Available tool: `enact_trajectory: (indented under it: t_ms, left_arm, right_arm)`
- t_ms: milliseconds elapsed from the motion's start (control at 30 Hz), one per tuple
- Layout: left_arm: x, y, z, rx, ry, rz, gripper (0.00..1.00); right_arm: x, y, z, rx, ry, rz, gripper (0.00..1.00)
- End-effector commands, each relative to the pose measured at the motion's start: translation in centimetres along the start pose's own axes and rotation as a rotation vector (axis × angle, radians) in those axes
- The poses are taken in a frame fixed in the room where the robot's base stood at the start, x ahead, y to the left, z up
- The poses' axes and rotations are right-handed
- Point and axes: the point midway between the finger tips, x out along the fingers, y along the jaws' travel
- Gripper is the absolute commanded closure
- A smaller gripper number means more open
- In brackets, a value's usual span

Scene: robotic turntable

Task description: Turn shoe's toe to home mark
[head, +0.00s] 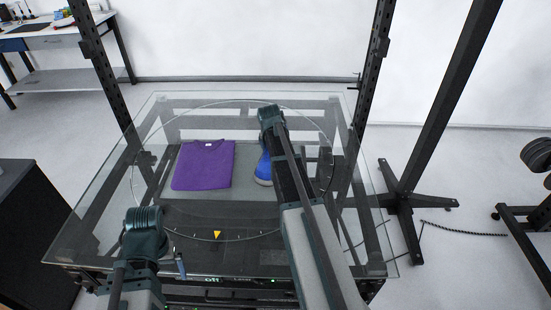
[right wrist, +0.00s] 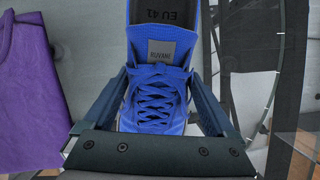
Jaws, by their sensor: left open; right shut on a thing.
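The blue laced shoe (head: 263,170) rests on the glass turntable (head: 205,202), right of its middle and partly hidden under my right arm. In the right wrist view the shoe (right wrist: 155,95) has its opening at the top, and its toe end runs down behind the gripper body. My right gripper (right wrist: 158,105) has a finger on each side of the shoe and is shut on it. The home mark seems to be the yellow triangle (head: 217,235) at the turntable's near edge, to the left of the shoe. My left gripper (head: 144,222) is open and empty at the near left, apart from the shoe.
A folded purple shirt (head: 203,165) lies on the turntable left of the shoe; it also shows in the right wrist view (right wrist: 30,85). Dark posts (head: 368,75) rise beside the glass table. Bare glass lies between the shirt and the yellow triangle.

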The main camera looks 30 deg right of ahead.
Motion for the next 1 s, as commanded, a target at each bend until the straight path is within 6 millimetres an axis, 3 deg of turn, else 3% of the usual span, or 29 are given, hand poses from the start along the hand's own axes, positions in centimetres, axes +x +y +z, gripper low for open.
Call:
enact_trajectory:
  t_ms: [167, 433, 900, 933, 1000]
  left_arm:
    - [0.02, 0.00, 0.00, 0.000, 0.000, 0.000, 0.00]
    - [-0.03, -0.01, 0.01, 0.000, 0.000, 0.000, 0.00]
    - [0.47, 0.04, -0.02, 0.000, 0.000, 0.000, 0.00]
    - [0.47, 0.04, -0.02, 0.000, 0.000, 0.000, 0.00]
    - [0.47, 0.04, -0.02, 0.000, 0.000, 0.000, 0.00]
  right_arm:
    - [0.11, 0.00, 0.20, -0.010, 0.000, 0.004, 0.98]
    - [0.06, -0.09, 0.26, -0.163, -0.002, 0.065, 0.98]
    - [0.54, 0.01, 0.07, -0.159, -0.001, 0.066, 0.98]
    - [0.54, 0.01, 0.07, -0.159, -0.001, 0.066, 0.06]
    - [0.54, 0.01, 0.07, -0.159, -0.001, 0.066, 0.00]
